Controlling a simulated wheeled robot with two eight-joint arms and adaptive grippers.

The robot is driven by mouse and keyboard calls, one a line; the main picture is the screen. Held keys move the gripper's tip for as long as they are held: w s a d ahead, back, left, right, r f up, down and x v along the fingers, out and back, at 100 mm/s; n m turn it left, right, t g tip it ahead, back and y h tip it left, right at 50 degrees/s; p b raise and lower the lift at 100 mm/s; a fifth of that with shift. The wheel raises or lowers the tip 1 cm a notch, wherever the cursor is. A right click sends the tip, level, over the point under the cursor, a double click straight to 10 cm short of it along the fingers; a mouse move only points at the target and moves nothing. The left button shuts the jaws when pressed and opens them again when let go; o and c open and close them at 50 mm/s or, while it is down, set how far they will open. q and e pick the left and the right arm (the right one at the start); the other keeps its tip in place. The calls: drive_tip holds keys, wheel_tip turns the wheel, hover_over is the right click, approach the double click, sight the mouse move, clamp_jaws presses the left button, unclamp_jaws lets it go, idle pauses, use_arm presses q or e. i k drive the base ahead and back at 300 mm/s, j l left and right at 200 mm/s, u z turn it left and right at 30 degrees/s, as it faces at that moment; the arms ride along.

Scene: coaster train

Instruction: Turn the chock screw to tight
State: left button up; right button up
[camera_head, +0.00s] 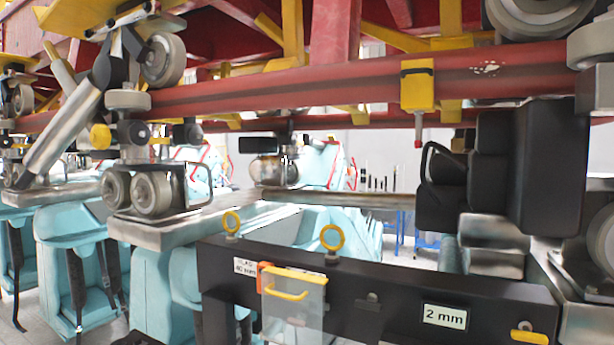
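No part in view can be named for certain as the chock screw. Two upright yellow rings stand on the black beam (385,285) in front: a smaller ring (231,222) at its left end and a larger ring (332,238) further right. I cannot tell whether either is the screw's head. A clear box with a yellow handle (287,293) is on the beam's front. A yellow block (417,88) with a red-tipped pin hangs from the red rail above. Neither of my grippers can be made out.
A red rail (340,88) crosses above. Wheel assemblies (150,193) stand at the left, and large black blocks (545,165) fill the right. Pale blue seats (75,255) lie behind and below. The beam carries a "2 mm" label (444,317) and a flag label (245,266).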

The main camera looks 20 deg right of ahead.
sight(418, 143)
drive_tip(key=z, duration=1.35)
